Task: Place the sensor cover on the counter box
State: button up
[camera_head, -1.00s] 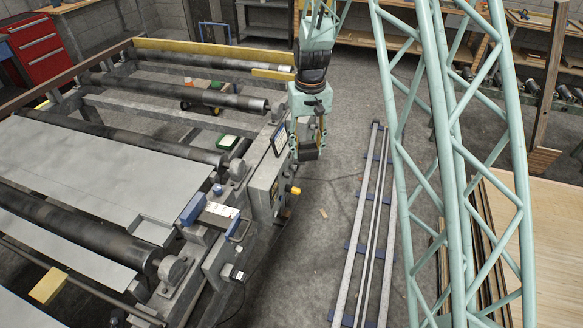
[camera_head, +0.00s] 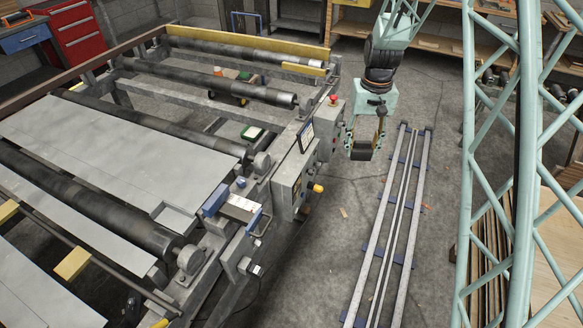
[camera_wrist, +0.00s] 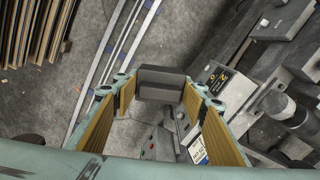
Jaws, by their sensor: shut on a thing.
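A dark grey-brown block, which looks like the sensor cover (camera_head: 362,148), is held between the fingers of my gripper (camera_head: 368,135). In the wrist view the cover (camera_wrist: 160,84) sits between the yellow-padded fingertips of my gripper (camera_wrist: 160,92). It hangs in the air to the right of the roller machine, apart from it. I cannot tell for sure which is the counter box.
The roller machine (camera_head: 100,205) with grey sheets fills the left. Long floor rails (camera_head: 392,220) run on the right. Bare floor lies between machine and rails.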

jog(key=shift+a+f+n, duration=0.3)
jog(key=shift+a, duration=0.25)
jog(key=s+a+f+n, duration=0.2)
jog(key=a+f+n, duration=0.3)
jog(key=a, duration=0.4)
jog(key=s+a+f+n, duration=0.3)
jog(key=a+f+n, duration=0.2)
jog(key=a+n, duration=0.3)
jog(key=shift+s+a, duration=0.15)
jog(key=shift+a, duration=0.5)
jog(key=shift+f, duration=0.1)
jog(key=b, duration=0.1)
send_over(290, 167)
jog(key=shift+d+f, duration=0.1)
jog(key=shift+f, duration=0.6)
jog(key=shift+f, duration=0.1)
jog(key=shift+f+b, duration=0.45)
jog(key=shift+f, duration=1.25)
jog(key=shift+f, duration=0.15)
